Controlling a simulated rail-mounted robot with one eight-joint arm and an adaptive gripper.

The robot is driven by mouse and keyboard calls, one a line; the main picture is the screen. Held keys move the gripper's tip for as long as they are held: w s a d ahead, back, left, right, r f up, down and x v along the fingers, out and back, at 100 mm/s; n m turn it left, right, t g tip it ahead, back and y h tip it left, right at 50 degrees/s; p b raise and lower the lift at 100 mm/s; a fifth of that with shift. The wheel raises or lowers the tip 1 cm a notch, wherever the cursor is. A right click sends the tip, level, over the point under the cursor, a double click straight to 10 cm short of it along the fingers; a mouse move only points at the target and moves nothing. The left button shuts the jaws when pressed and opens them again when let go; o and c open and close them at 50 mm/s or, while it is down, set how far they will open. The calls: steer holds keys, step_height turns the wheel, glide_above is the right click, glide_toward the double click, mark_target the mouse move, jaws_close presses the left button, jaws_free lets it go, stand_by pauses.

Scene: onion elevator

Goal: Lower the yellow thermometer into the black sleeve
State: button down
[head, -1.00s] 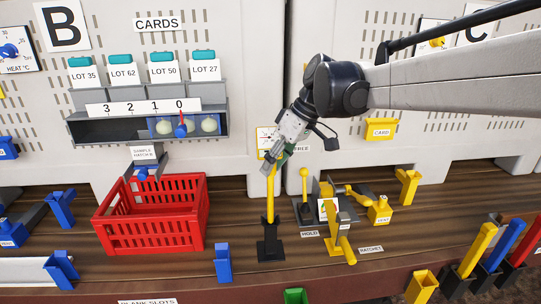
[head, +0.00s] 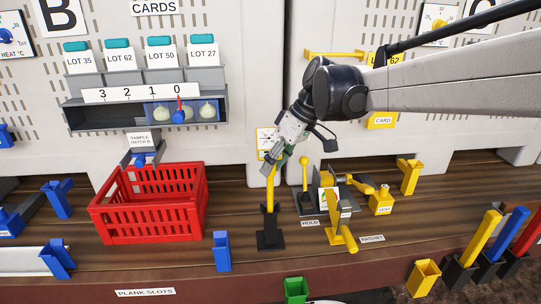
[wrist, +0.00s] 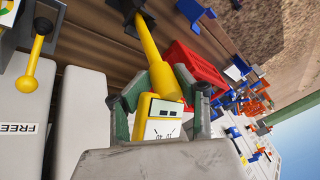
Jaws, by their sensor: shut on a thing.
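The yellow thermometer (head: 270,190) stands roughly upright in my gripper (head: 272,160), with its white-faced head (head: 264,141) above the fingers. In the wrist view its head (wrist: 162,128) sits between the green-grey fingers of my gripper (wrist: 155,95), and its stem points away toward the black sleeve (wrist: 128,12). The black sleeve (head: 270,238) stands on the brown plank directly below. The stem's lower end meets the sleeve's upper part and its tip is hidden; I cannot tell how deep it is.
A red crate (head: 150,215) stands left of the sleeve. A yellow-knobbed lever (head: 304,172) and the yellow ratchet parts (head: 343,228) stand close on the right. A blue holder (head: 221,250) is at the front left. Bare plank (head: 180,262) lies in front.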

steer(key=shift+f+b, duration=1.95)
steer(key=shift+f, duration=1.2)
steer(key=c, duration=1.1)
jaws_free()
steer(key=v, duration=1.2)
steer(key=s+d+f+m+t+h+b, duration=0.2)
steer(key=s+d+f+m, duration=0.3)
steer(key=s+f, duration=0.5)
steer(key=s+d+f+m+t+h+b, duration=0.3)
steer(key=s+d+f+m+t, duration=0.1)
steer(key=s+f, duration=0.6)
steer(key=s+d+m, duration=0.1)
steer(key=s+d, duration=0.1)
steer(key=shift+s+d+t+b, duration=0.3)
steer(key=shift+s+d+t, duration=0.05)
steer(key=shift+d+t, duration=0.05)
